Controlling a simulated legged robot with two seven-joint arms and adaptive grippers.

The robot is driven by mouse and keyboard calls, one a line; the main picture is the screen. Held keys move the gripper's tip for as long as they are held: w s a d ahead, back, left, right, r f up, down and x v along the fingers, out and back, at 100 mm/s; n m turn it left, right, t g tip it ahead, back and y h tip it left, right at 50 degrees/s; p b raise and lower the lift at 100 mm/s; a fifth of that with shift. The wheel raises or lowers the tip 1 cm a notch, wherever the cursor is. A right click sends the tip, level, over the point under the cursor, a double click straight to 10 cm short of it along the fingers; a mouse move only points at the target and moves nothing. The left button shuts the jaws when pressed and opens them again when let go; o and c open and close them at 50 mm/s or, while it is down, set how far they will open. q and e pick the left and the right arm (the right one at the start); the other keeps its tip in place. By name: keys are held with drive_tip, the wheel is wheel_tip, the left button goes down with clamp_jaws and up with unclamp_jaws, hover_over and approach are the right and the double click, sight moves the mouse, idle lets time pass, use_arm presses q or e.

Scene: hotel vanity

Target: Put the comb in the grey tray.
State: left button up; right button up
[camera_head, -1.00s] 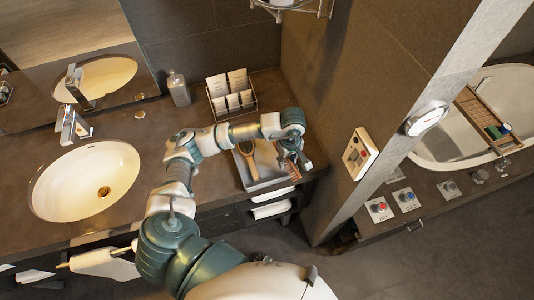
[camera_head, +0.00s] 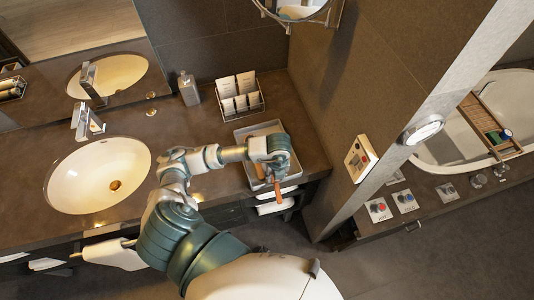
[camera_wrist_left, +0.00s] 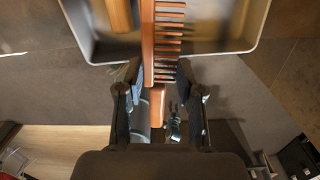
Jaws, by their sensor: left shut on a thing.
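A reddish-brown comb (camera_wrist_left: 150,45) is between the fingers of my left gripper (camera_wrist_left: 158,88), which is shut on it. In the head view the comb (camera_head: 277,189) hangs upright-looking below the left gripper (camera_head: 276,174), at the front part of the grey tray. The grey tray (camera_head: 240,137) sits on the counter, partly hidden by my arm. In the wrist view the tray (camera_wrist_left: 235,46) fills the top, and the comb overlaps its near rim. I cannot tell how high the comb is above the tray. My right gripper is not in view.
A wooden hairbrush (camera_wrist_left: 120,14) lies in the tray. A wire rack with cards (camera_head: 240,98) and a grey bottle (camera_head: 188,88) stand behind it. A sink (camera_head: 97,175) is at left, and a wall (camera_head: 330,120) rises close on the right.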

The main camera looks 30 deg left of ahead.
use_arm(q)
drive_tip(key=shift+a+n, duration=0.15)
drive_tip(key=shift+n, duration=0.25)
drive_tip(key=w+a, duration=0.2)
drive_tip(key=w, duration=0.2)
drive_tip(key=w+a+f+p, duration=0.1)
drive_tip(key=w+a, duration=0.2)
drive_tip(key=w, duration=0.2)
drive_tip(key=w+a+p, duration=0.1)
drive_tip(key=w+a, duration=0.1)
drive_tip(key=w, duration=0.2)
drive_tip(key=shift+w+a+f, duration=0.15)
drive_tip(key=shift+w+f, duration=0.1)
drive_tip(key=shift+w+a+f+p, duration=0.15)
drive_tip(key=shift+w+f+p, duration=0.05)
drive_tip(key=shift+p, duration=0.2)
wheel_tip(320, 180, down, 3)
drive_tip(key=shift+r+p, duration=0.2)
drive_tip(key=shift+p, duration=0.15)
drive_tip(key=shift+f, duration=0.35)
drive_tip(key=o, duration=1)
drive_tip(key=shift+c, duration=0.2)
